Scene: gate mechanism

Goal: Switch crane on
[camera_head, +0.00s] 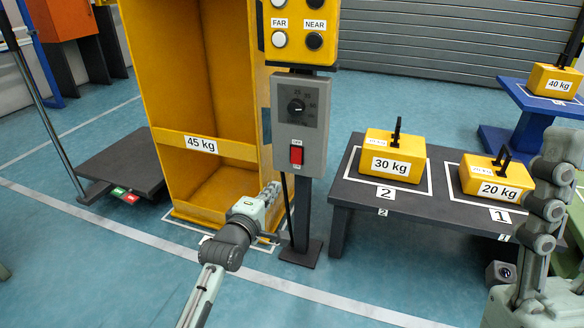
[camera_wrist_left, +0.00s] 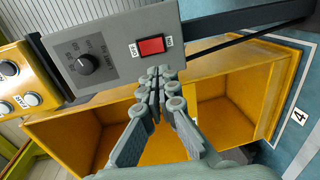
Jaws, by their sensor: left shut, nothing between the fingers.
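A grey control box (camera_head: 300,122) on a dark post carries a black rotary knob (camera_head: 296,106) and a red rocker switch (camera_head: 296,154) below it. The red switch (camera_wrist_left: 151,46) and the knob (camera_wrist_left: 85,64) also show in the left wrist view. My left gripper (camera_head: 272,190) is shut and empty, below and left of the red switch. In the wrist view its fingertips (camera_wrist_left: 160,74) point toward the box's edge near the switch; I cannot tell whether they touch it.
A yellow cabinet marked 45 kg (camera_head: 201,145) stands behind the box. A yellow button panel (camera_head: 297,34) sits above it. A dark table (camera_head: 420,200) to the right bears 30 kg (camera_head: 393,158) and 20 kg (camera_head: 497,182) weights.

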